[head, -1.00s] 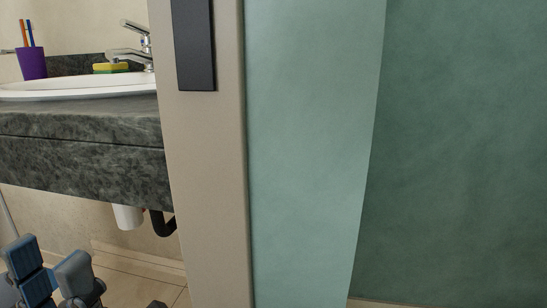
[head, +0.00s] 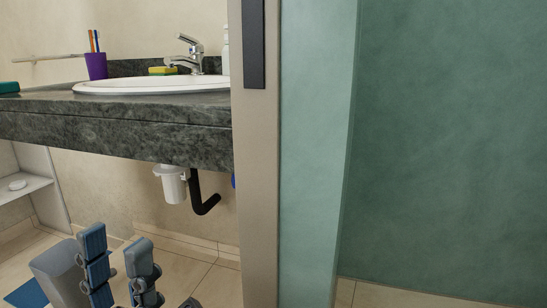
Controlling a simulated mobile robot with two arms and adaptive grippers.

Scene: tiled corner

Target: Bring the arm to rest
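My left gripper (head: 118,262) stands at the bottom left of the head view, pointing up, with its two blue-grey padded fingers apart and nothing visible between them. It is in front of the floor below the sink counter, touching nothing that I can see. Its wrist is cut off by the lower edge. My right gripper cannot be made out; only a small dark piece shows at the bottom edge, too little to identify.
A dark stone counter (head: 110,135) with a white sink (head: 150,88) is at the left. A grey bin (head: 52,268) stands behind the gripper. A beige door frame (head: 258,180) and a green wall (head: 450,150) fill the right. Tiled floor shows below.

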